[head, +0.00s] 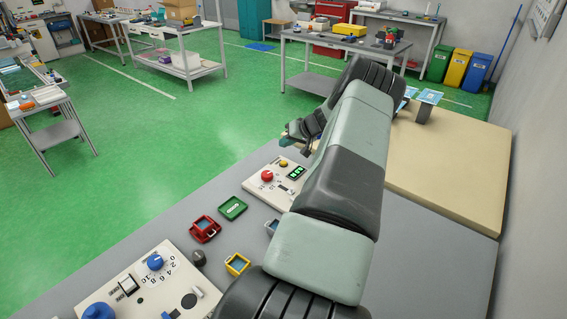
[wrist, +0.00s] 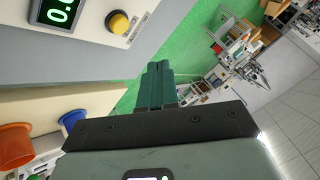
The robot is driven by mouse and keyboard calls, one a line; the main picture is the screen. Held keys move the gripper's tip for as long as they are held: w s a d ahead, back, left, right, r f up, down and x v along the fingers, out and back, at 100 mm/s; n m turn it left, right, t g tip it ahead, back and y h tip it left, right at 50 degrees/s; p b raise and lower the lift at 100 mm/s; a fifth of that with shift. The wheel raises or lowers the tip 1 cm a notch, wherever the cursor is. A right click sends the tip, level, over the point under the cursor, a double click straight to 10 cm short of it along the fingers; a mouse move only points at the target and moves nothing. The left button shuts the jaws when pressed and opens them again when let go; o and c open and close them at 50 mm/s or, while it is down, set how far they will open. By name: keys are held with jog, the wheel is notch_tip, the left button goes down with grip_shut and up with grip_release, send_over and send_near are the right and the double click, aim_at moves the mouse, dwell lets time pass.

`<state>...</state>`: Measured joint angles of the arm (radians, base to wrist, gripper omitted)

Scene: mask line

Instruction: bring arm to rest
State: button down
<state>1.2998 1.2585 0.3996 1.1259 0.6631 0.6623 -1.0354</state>
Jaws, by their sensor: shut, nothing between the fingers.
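My arm stretches from the bottom middle of the head view up over the grey bench (head: 440,270), then bends down on its far side. My gripper (head: 286,140) shows small and partly hidden behind the arm, beyond the control panel with the red button (head: 280,182). In the wrist view my gripper's green fingers (wrist: 158,80) lie together with nothing between them. They point out over the green floor, apart from the panel, whose yellow button (wrist: 119,22) and lit display (wrist: 62,12) show at the upper left.
A red bin (head: 204,229), a green tray (head: 232,208) and a yellow bin (head: 237,264) stand on the bench left of my arm. A second panel with a blue knob (head: 155,262) is at lower left. A beige slab (head: 450,165) lies at right, near the wall.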

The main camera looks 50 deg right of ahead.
dwell(0.7)
jog(key=w+a+r+n+g+y, duration=0.1)
jog(key=w+a+r+n, duration=0.1)
jog(key=w+a+r, duration=0.4)
jog(key=w+a+r+n+g, duration=0.2)
jog(key=a+r, duration=0.7)
jog(key=a, duration=0.2)
jog(key=s+a+r+n+g, duration=0.1)
jog(key=a+r, duration=0.4)
jog(key=a, duration=0.2)
jog(key=a+r+n, duration=0.1)
jog(key=a+r, duration=0.4)
jog(key=a, duration=0.3)
jog(key=s+a+r+n, duration=0.1)
jog(key=s+a+r, duration=0.2)
jog(key=s+a, duration=0.35)
jog(key=s+a+r+h, duration=0.1)
jog(key=s+a+r, duration=0.3)
jog(key=s+a, duration=0.25)
jog(key=s+a+r+n, duration=0.1)
jog(key=s+a+r, duration=0.2)
jog(key=s+a, duration=0.35)
jog(key=s+a+h, duration=0.1)
jog(key=s+a, duration=0.1)
jog(key=s, duration=0.7)
jog(key=shift+s+f, duration=0.3)
jog(key=shift+s, duration=0.1)
